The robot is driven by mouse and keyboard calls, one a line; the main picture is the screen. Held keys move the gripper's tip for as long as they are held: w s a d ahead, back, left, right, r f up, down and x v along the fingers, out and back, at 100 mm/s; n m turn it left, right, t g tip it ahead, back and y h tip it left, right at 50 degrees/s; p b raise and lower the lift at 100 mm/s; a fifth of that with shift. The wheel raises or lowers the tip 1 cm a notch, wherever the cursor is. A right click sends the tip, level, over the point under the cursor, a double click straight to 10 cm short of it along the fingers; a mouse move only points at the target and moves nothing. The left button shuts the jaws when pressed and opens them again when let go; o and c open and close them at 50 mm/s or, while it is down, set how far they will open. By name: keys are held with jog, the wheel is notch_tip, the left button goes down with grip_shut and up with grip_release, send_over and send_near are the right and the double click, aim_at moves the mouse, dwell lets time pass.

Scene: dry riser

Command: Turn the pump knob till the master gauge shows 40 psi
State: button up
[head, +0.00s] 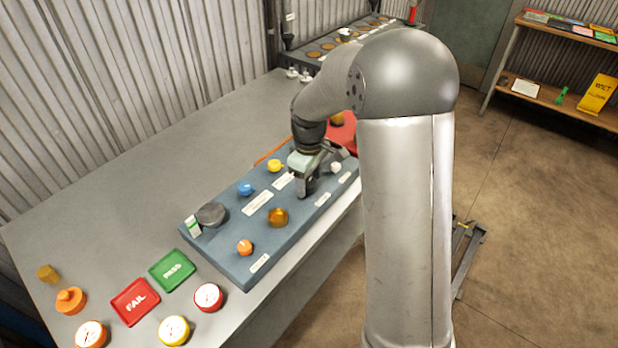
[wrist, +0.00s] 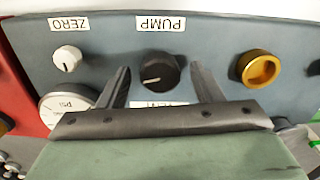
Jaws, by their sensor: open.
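The black pump knob (wrist: 158,72) with its pointer line sits on the blue-grey panel (wrist: 205,35) beside an upside-down PUMP label (wrist: 160,24). My gripper (wrist: 160,82) is open, with one finger on each side of the knob and visible gaps to it. A white dial marked psi (wrist: 62,103) shows partly at the left of the wrist view. My gripper covers much of it, so its reading cannot be told.
A white ZERO knob (wrist: 67,58) and a brass knob (wrist: 260,68) flank the pump knob. FAIL (head: 135,301) and PASS (head: 172,270) pads and several loose gauges lie on the bench front. The bench (head: 130,185) behind the panel is clear.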

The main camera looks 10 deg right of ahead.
aim_at(309, 181)
jog(key=c, duration=1)
jog(key=shift+f+m+b, duration=0.1)
jog(key=shift+m+b, duration=0.45)
jog(key=shift+m, duration=0.45)
jog(key=m, duration=0.3)
jog(key=shift+b, duration=0.3)
jog(key=o, duration=1)
jog(key=shift+r, duration=0.3)
notch_tip(309, 181, up, 17)
jog(key=shift+b, duration=0.3)
